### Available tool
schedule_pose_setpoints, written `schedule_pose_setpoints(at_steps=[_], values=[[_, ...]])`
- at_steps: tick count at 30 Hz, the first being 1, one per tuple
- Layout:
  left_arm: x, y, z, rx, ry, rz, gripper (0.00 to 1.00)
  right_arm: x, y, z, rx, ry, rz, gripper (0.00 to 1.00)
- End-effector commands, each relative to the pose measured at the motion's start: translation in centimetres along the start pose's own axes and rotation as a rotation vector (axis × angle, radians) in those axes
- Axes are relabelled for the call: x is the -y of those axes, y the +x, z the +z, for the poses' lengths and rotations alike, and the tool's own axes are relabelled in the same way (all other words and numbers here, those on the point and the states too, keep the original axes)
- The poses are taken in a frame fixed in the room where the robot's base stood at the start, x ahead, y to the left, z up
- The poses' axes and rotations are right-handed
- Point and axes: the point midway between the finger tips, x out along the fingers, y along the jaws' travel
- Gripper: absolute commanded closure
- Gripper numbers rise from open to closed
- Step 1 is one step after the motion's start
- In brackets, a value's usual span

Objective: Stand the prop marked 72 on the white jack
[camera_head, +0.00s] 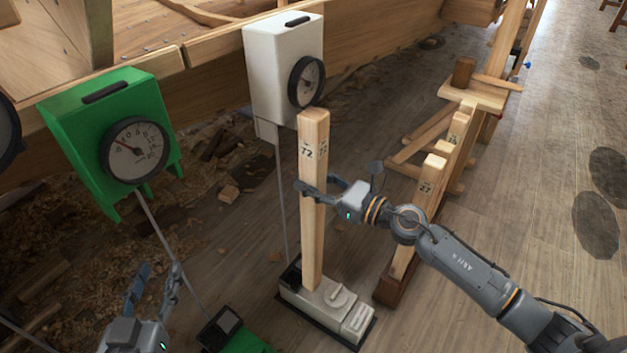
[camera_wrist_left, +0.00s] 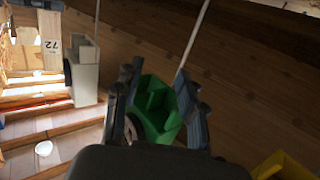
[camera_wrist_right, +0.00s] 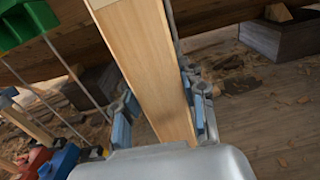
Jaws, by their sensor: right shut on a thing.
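The prop marked 72 (camera_head: 313,235) is a tall pale square timber, upright or nearly so. My right gripper (camera_head: 320,188) is shut on it around mid-height; the timber also fills the space between the fingers in the right wrist view (camera_wrist_right: 155,65). The white jack (camera_head: 345,312) is on the floor below. The prop's foot overlaps the jack's left part in the head view; I cannot tell whether it touches. My left gripper (camera_head: 152,292) is open and empty at the lower left. Its fingers also show in the left wrist view (camera_wrist_left: 160,95).
A white gauge box (camera_head: 268,75) stands on a thin pole behind the prop, under the hull edge. A green gauge box (camera_head: 75,125) is to the left, with a green jack (camera_head: 245,342) below. More props (camera_head: 430,185) lean in a wooden rack at right.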

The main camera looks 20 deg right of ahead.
Motion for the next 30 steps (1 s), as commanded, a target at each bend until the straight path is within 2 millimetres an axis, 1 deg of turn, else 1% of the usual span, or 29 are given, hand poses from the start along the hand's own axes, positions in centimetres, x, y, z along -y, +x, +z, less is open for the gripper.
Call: schedule_pose_setpoints(at_steps=[14,30], values=[[-0.4,0.1,-3.1,-0.173,-0.003,0.01,0.6,0.1,0.1,-0.6,0.005,-0.001,-0.001,1.0],[-0.9,-0.6,-6.5,-0.368,-0.008,0.02,0.6,0.1,0.1,-1.5,0.005,-0.001,-0.001,1.0]])
